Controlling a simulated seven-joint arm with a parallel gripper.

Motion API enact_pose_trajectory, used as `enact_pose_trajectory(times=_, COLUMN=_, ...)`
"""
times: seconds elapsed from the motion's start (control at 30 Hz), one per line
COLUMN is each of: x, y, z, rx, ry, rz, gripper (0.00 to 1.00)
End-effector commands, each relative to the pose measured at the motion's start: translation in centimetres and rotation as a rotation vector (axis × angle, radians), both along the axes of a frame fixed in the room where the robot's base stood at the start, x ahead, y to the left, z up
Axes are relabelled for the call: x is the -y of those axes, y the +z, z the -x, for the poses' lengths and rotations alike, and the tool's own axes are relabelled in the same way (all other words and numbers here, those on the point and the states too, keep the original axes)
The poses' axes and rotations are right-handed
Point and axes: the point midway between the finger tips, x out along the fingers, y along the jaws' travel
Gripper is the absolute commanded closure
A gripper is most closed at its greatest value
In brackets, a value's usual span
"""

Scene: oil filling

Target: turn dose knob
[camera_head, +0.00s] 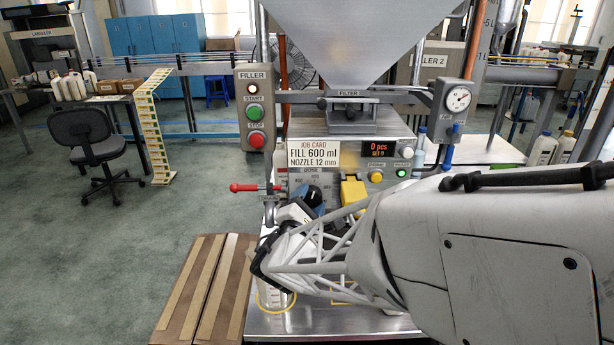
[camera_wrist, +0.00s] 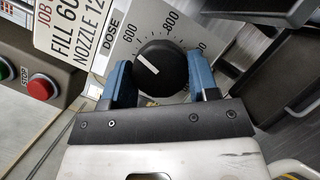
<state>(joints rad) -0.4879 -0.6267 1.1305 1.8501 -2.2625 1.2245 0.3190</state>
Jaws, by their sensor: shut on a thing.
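The black dose knob (camera_wrist: 161,68) shows in the wrist view on a pale dial plate marked DOSE, with 600 and 800 on its scale. The knob's white line points to the upper left, near the 600 side; I cannot tell the exact reading. My gripper (camera_wrist: 160,82) has its two blue-padded fingers on either side of the knob, shut on it. In the head view my gripper (camera_head: 315,203) is at the filler's front panel and mostly hides the knob. The job card (camera_head: 313,154) above reads FILL 600 ml, NOZZLE 12 mm; part of it shows in the wrist view (camera_wrist: 75,32).
A box with a green START button and a red STOP button (camera_head: 256,139) hangs left of the panel. A red-handled valve (camera_head: 246,187) sticks out left of the dial. A yellow part (camera_head: 353,191) is close right of my gripper. The hopper (camera_head: 350,40) stands above.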

Motion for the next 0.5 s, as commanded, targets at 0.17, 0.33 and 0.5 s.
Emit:
enact_pose_trajectory(times=0.17, x=0.05, y=-0.07, z=-0.01, rx=-0.001, ry=-0.001, rz=-0.001, gripper=0.41)
enact_pose_trajectory(times=0.33, x=0.03, y=-0.04, z=-0.01, rx=-0.001, ry=-0.001, rz=0.0, gripper=0.2)
enact_pose_trajectory(times=0.5, x=0.03, y=-0.02, z=0.0, rx=0.0, ry=0.0, rz=-0.001, gripper=0.2)
